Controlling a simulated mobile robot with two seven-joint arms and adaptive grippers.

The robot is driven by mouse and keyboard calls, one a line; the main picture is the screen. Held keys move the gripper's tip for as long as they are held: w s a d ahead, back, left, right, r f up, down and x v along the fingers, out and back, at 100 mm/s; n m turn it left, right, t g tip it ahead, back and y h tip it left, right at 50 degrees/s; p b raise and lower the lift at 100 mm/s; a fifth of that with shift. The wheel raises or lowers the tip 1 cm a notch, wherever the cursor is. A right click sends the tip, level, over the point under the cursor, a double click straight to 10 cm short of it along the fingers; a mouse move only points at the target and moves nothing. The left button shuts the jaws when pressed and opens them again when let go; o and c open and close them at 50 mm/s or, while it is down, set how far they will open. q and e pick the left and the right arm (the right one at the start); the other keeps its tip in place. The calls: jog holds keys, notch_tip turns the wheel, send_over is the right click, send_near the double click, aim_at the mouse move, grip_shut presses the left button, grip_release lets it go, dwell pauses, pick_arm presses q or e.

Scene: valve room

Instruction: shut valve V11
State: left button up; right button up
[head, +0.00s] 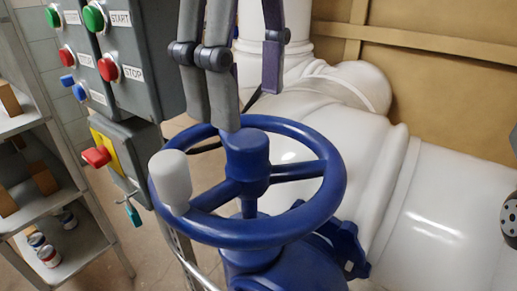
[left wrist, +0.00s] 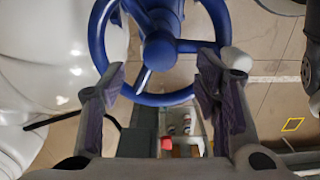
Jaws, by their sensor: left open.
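A blue valve handwheel (head: 330,185) with a blue hub (head: 246,158) stands in the middle of the head view. A pale grey knob (head: 171,180) sits upright on its rim at the left. No V11 label can be read on it. My left gripper (head: 250,108) is over the far side of the wheel, its fingers pointing down, open and empty. In the left wrist view, the wheel (left wrist: 98,40) lies ahead of the spread fingers (left wrist: 160,78). The knob (left wrist: 237,59) is just beyond the right finger. Contact with the wheel cannot be told. My right gripper is not seen.
Large white pipes (head: 440,215) fill the space behind and right of the wheel. A grey control box (head: 142,65) with green, red and blue buttons hangs at left, close to the wheel. A metal shelf (head: 85,250) with cans stands at far left.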

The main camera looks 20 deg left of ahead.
aim_at(247, 138)
pick_arm(q)
jog(key=shift+s, duration=0.1)
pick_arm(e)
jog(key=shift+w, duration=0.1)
pick_arm(q)
jog(key=shift+s+r+n+p, duration=0.15)
jog(key=shift+r+n+p, duration=0.3)
jog(key=shift+n+p, duration=0.4)
jog(key=n, duration=0.3)
jog(key=shift+w+f+b, duration=0.25)
jog(key=shift+b, duration=0.05)
jog(key=n, duration=0.3)
jog(key=shift+s+f, duration=0.1)
jog(key=shift+s, duration=0.1)
jog(key=shift+w+f, duration=0.1)
jog(key=shift+w, duration=0.15)
jog(key=shift+s+f, duration=0.15)
jog(key=shift+f, duration=3.3)
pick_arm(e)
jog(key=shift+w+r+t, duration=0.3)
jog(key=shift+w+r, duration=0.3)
